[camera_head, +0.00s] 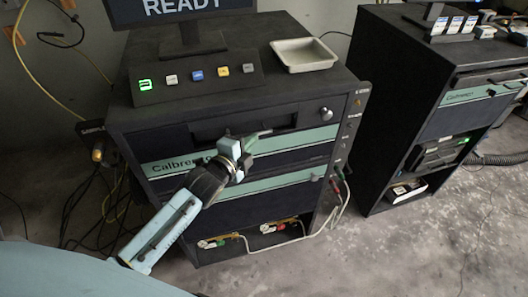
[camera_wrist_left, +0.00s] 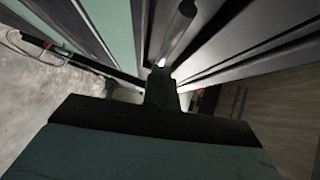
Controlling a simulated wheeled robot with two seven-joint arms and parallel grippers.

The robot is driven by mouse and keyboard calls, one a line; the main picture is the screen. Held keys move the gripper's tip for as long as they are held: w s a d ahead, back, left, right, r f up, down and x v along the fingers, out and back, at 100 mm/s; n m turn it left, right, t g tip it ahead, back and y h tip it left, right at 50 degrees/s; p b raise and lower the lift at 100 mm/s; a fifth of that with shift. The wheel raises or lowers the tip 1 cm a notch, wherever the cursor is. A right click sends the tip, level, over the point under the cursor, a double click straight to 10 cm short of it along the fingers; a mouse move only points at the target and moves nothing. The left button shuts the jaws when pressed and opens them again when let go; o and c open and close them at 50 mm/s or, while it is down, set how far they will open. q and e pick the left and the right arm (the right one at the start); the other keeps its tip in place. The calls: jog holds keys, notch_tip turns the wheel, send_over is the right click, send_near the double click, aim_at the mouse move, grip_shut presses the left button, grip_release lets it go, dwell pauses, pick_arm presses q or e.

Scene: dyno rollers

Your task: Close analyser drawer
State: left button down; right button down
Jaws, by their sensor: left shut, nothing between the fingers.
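The analyser is the dark cabinet (camera_head: 225,95) in the middle of the head view. Its front has drawer fronts with teal bands; the upper band (camera_head: 300,142) reads "Calbre…", partly hidden by my arm. From this angle I cannot tell how far any drawer stands out. My left gripper (camera_head: 262,134) is shut and empty, in front of the upper drawer front near the dark recess (camera_head: 215,130). In the left wrist view its fingers (camera_wrist_left: 161,82) point toward a grey bar (camera_wrist_left: 180,36) and dark panels; contact is unclear. My right gripper is not in view.
A button panel (camera_head: 195,81), a READY screen (camera_head: 180,8) and a pale tray (camera_head: 303,56) stand on top. Cables (camera_head: 342,200) hang at the cabinet's right side. A second cabinet (camera_head: 390,105) stands to the right, with bare floor (camera_head: 400,250) in front.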

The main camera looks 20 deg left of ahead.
pick_arm(q)
jog(key=shift+w+a+r, duration=0.15)
jog(key=shift+a+r, duration=0.05)
jog(key=shift+a, duration=0.15)
jog(key=s+d+r+p, duration=0.1)
jog(key=s+d, duration=0.1)
jog(key=s, duration=1.1)
jog(key=shift+r, duration=0.4)
jog(key=shift+s, duration=0.1)
